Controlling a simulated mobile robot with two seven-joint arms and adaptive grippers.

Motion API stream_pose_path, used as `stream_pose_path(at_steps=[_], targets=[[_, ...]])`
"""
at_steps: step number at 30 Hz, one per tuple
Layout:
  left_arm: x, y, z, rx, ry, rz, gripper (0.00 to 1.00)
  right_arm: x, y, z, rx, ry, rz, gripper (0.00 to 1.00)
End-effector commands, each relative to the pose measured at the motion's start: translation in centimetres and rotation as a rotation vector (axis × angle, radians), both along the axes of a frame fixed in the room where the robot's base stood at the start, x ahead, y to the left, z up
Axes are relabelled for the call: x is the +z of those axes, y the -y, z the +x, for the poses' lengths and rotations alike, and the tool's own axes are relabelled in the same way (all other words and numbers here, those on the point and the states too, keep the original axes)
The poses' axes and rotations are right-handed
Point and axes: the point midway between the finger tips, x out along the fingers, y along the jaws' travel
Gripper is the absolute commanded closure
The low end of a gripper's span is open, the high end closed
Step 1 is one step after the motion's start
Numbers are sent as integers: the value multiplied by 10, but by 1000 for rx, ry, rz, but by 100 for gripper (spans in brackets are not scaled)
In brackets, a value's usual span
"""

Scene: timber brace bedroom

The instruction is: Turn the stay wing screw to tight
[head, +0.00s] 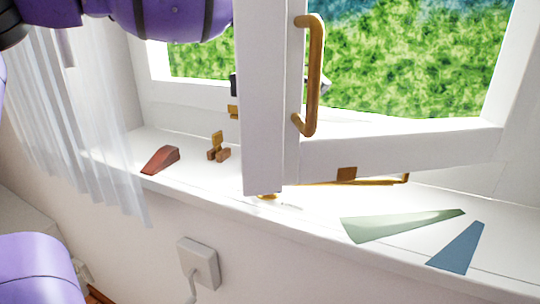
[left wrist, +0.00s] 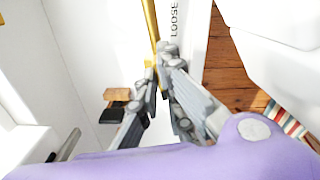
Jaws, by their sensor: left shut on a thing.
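A brass stay bar (head: 388,182) runs along under the open white window sash (head: 400,152), with a brown block (head: 346,174) on it. My left arm comes in at the top left of the head view and passes behind the white upright, which hides my left gripper there. In the left wrist view my left gripper (left wrist: 158,72) has its fingers close together, at the end of a slim brass bar (left wrist: 150,18). The fingers cover what they hold, so I cannot tell whether it is the wing screw. The word LOOSE (left wrist: 173,20) shows on white beside the bar.
A brass handle (head: 315,75) stands on the upright. A red-brown wedge (head: 160,160) and a small brass piece (head: 217,149) are on the sill at left. A green piece (head: 400,225) and a blue piece (head: 458,249) lie at right. A curtain (head: 75,110) hangs at left.

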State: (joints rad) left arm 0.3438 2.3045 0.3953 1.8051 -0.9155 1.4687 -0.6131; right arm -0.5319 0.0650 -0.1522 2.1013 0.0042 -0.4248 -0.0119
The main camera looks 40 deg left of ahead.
Motion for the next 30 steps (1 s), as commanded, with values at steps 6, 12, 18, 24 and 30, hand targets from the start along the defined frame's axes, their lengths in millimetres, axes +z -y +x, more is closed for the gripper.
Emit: stream_pose_path(at_steps=[6,12,18,24,30], targets=[[0,0,0,-54,2,0,100,0,0,0,0,0,0,72],[1,0,0,-67,2,0,100,0,0,0,-1,0,1,72],[1,0,0,-66,2,0,100,0,0,0,-1,0,1,72],[1,0,0,-66,2,0,79,0,0,0,-1,0,1,72],[0,0,0,-66,1,-1,75,0,0,0,-1,0,1,72]])
